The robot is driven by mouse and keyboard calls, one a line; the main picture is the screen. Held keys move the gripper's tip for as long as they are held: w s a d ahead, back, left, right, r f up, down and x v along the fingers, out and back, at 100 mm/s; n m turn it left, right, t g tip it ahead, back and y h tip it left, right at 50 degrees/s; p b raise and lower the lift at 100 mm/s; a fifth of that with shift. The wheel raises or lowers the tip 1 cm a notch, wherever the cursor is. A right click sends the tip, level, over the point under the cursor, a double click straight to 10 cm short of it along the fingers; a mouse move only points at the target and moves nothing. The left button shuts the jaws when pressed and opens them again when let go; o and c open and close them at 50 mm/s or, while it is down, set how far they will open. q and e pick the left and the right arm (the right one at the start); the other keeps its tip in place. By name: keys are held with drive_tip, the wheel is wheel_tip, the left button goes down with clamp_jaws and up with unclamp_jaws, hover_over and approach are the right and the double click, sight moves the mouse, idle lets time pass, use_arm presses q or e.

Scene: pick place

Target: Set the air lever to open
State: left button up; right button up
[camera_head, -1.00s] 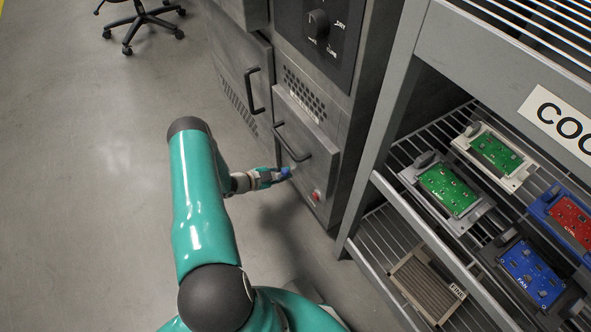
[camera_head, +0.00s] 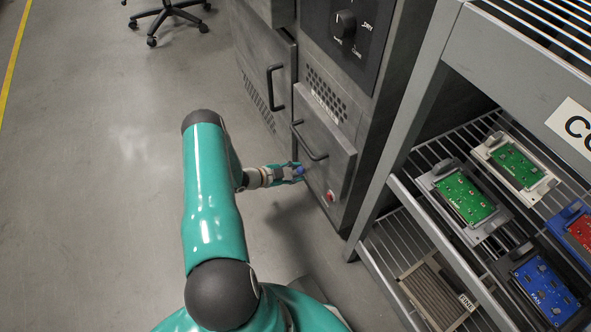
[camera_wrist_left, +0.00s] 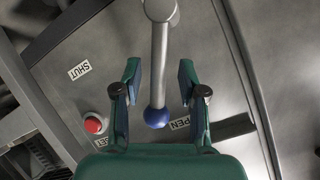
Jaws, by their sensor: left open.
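The air lever (camera_wrist_left: 160,50) is a grey metal rod with a blue ball (camera_wrist_left: 156,117) at its end, seen in the left wrist view. The ball lies beside a label reading "PEN" (camera_wrist_left: 181,123), its first letter hidden. A "SHUT" label (camera_wrist_left: 79,70) is on the panel to the left. My left gripper (camera_wrist_left: 159,76) is open, with one finger on each side of the rod. Contact cannot be told. In the head view my left gripper (camera_head: 289,173) is at the lower front of the grey cabinet (camera_head: 335,150). My right gripper is not in view.
A red button (camera_wrist_left: 95,123) is on the panel left of the lever. A cabinet door handle (camera_head: 308,143) is just above my gripper in the head view. A wire shelf rack (camera_head: 450,140) with several circuit modules stands to the right.

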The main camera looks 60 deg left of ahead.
use_arm(q)
drive_tip(key=v, duration=1.1)
drive_tip(key=shift+s, duration=0.2)
